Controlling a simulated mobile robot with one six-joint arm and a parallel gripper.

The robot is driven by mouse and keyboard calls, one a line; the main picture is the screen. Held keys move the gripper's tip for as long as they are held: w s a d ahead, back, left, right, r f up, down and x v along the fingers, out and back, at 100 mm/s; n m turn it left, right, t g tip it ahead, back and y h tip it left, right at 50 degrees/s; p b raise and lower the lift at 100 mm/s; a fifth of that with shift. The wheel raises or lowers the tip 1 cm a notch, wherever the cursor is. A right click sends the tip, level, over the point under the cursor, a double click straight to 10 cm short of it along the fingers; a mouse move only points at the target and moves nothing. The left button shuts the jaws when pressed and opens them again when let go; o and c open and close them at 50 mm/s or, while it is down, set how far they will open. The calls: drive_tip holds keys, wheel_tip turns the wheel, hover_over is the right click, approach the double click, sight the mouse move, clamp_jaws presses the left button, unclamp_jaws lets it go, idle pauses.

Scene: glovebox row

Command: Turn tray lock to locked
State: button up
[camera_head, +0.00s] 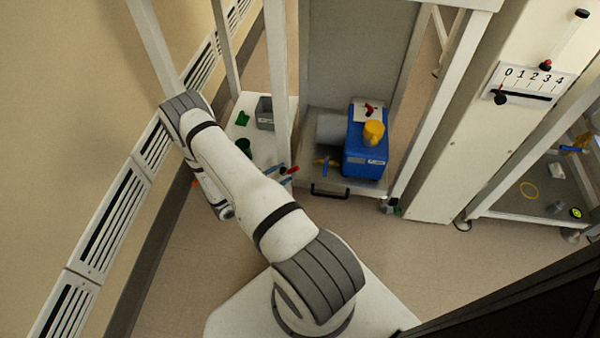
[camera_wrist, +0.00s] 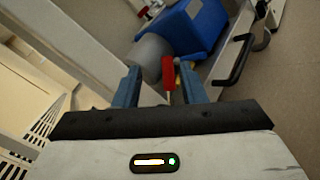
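A slim red lever (camera_wrist: 168,75), which looks like the tray lock, stands in front of my gripper in the wrist view. In the head view a small red piece (camera_head: 291,170) shows beside the white post. My gripper (camera_wrist: 160,77) is open, its two blue fingers on either side of the lever with gaps visible. Whether the fingers reach as deep as the lever is hard to tell. The fingertips also show in the head view. The tray (camera_head: 345,184) has a black handle (camera_head: 329,192) on its front edge. Lock markings are not readable.
A blue pump (camera_head: 362,160) with a yellow cap (camera_head: 373,132) stands on the tray, with a yellow-handled valve (camera_head: 327,162) beside it. A white post (camera_head: 280,80) rises close to my gripper. A grey bin (camera_head: 265,112) stands behind it. The floor in front is clear.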

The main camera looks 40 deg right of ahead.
sight(293, 170)
drive_tip(key=shift+d+f, duration=0.1)
drive_tip(key=shift+f, duration=0.6)
drive_tip(key=shift+d+f+t, duration=0.15)
drive_tip(key=shift+d+t, duration=0.1)
drive_tip(key=shift+t, duration=0.05)
drive_tip(key=d, duration=0.2)
drive_tip(key=d+b, duration=0.1)
drive_tip(key=d, duration=0.1)
drive_tip(key=d+b, duration=0.1)
drive_tip(key=d, duration=0.2)
drive_tip(key=shift+s+d, duration=0.1)
drive_tip(key=shift+s, duration=0.2)
clamp_jaws()
